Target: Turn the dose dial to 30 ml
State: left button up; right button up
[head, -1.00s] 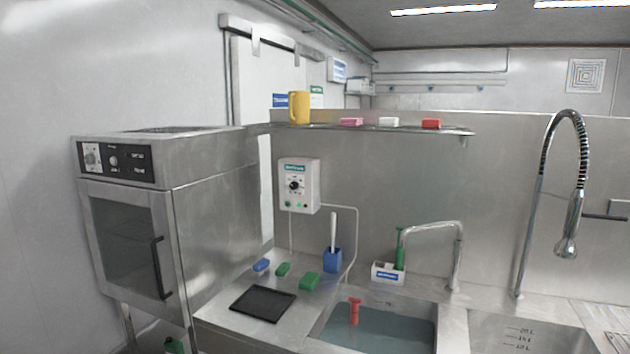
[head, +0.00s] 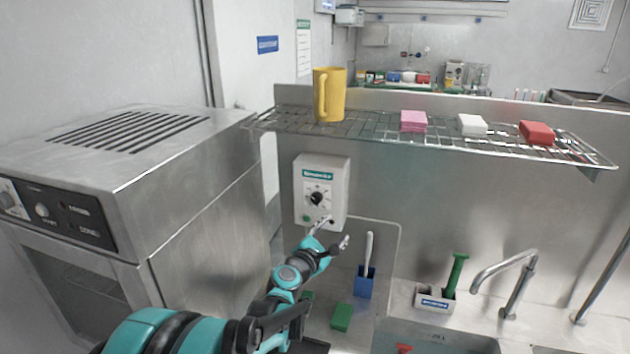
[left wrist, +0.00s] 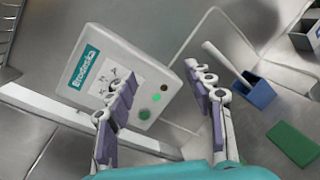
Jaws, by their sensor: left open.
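The dose dial (head: 316,198) is a black knob on a white wall-mounted box (head: 304,171) with a green label. In the left wrist view the box (left wrist: 124,59) appears tilted, and the knob is largely hidden behind a finger. My left gripper (head: 329,234) is open just below and in front of the box, apart from the dial as far as I can tell. In the left wrist view its two fingers (left wrist: 154,78) are spread, the left one overlapping the box's face. The dial's setting is too small to read. My right gripper is not in view.
A wire shelf (head: 375,128) above holds a yellow mug (head: 329,94) and pink, white and red blocks. A steel oven (head: 200,215) stands at left. A blue holder (head: 364,282) with a white-handled brush and a green sponge (head: 341,317) sit below, beside the sink.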

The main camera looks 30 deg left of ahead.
aim_at(315, 200)
pick_arm(q)
jog(key=w+a+r+n+y+p, duration=0.15)
jog(key=a+n+y, duration=0.25)
jog(key=a+n, duration=0.5)
jog(key=shift+m+t, duration=0.3)
jog(key=shift+m, duration=0.2)
jog(key=x, duration=0.8)
jog(key=shift+s+a, duration=0.1)
jog(key=shift+a, duration=0.1)
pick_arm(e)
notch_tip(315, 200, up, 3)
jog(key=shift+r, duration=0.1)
pick_arm(q)
jog(key=c, duration=1.2)
